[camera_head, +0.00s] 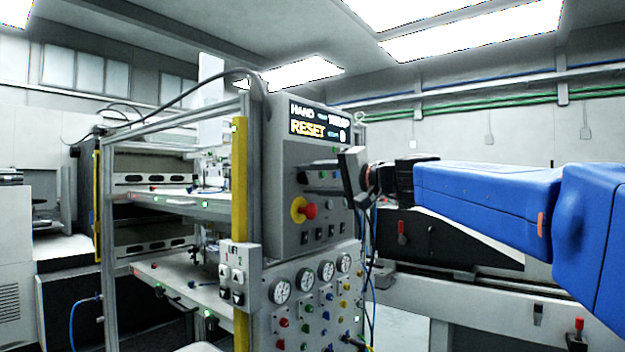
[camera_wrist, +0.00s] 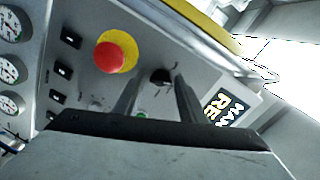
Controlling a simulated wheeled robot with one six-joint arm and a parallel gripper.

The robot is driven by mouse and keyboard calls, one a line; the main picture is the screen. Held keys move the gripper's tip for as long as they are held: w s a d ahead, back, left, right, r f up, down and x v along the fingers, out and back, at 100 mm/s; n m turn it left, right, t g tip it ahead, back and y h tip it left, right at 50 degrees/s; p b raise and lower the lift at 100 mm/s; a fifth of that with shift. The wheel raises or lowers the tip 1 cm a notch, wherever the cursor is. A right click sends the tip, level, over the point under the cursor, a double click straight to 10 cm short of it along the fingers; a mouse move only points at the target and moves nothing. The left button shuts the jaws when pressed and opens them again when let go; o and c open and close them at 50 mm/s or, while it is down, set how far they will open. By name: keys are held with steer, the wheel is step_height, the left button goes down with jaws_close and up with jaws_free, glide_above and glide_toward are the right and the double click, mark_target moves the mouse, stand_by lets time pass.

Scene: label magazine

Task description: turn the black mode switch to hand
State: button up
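The black mode switch (camera_wrist: 160,77) is a small round knob on the grey control panel (camera_wrist: 205,75), seen in the wrist view. My gripper (camera_wrist: 159,76) is open, with its two dark fingers pointing at the panel and one fingertip on either side of the knob. A gap shows between the knob and the fingers; I cannot tell how far the tips stand off the panel.
A red emergency stop button (camera_head: 309,211) on a yellow base sits just below my gripper; it also shows in the wrist view (camera_wrist: 110,57). A lit display (camera_head: 320,122) reading HAND and RESET is above. Small black switches (camera_head: 318,234) and gauges (camera_head: 303,279) are lower down.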

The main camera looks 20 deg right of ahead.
steer(key=shift+o, duration=0.3)
steer(key=v, duration=1.7)
steer(key=shift+s, duration=0.15)
steer(key=shift+d, duration=0.1)
stand_by(0.3)
steer(key=s+a+f+n+g+h, duration=0.1)
steer(key=s+a+f+g+h, duration=0.2)
steer(key=f, duration=0.9)
steer(key=s+a+f+g+h, duration=0.1)
steer(key=s+a+f+g, duration=0.3)
steer(key=f, duration=0.8)
steer(key=s+d+f+n+g+h, duration=0.1)
steer(key=s+f, duration=0.3)
steer(key=f, duration=0.4)
steer(key=s+d+f+n+g+h, duration=0.1)
steer(key=s+f+n+h, duration=0.1)
steer(key=f, duration=0.6)
steer(key=s+d+f+n+h, duration=0.1)
steer(key=s+f+n+h, duration=0.1)
steer(key=s+f, duration=0.4)
step_height(320, 180, down, 3)
steer(key=shift+s+d+f+g+h, duration=0.1)
steer(key=shift+s+d+g+h, duration=0.25)
steer(key=shift+h, duration=0.45)
